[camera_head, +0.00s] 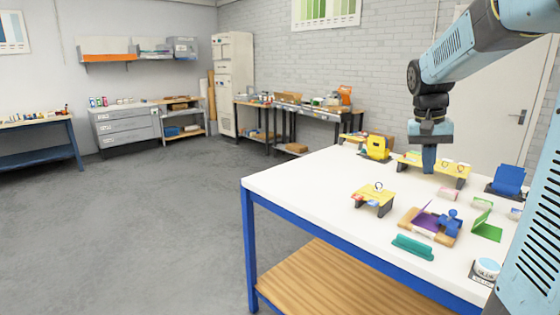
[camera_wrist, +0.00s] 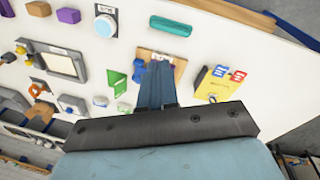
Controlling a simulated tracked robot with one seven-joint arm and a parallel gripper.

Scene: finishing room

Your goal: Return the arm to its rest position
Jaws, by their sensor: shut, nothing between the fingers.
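My arm reaches in from the right edge in the head view, over the white table (camera_head: 300,178). My gripper (camera_head: 429,170) points straight down above the table, with its blue fingers shut and nothing held. In the wrist view my gripper (camera_wrist: 156,80) also shows its fingers together, over the wooden board (camera_wrist: 152,55). In the head view that board (camera_head: 410,222) lies nearer the front, with a purple piece and a blue piece on it. The fingertips appear close to the yellow rack at the back, but I cannot tell whether they touch it.
The table's left end is bare. Open grey floor (camera_head: 130,220) lies to the left.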

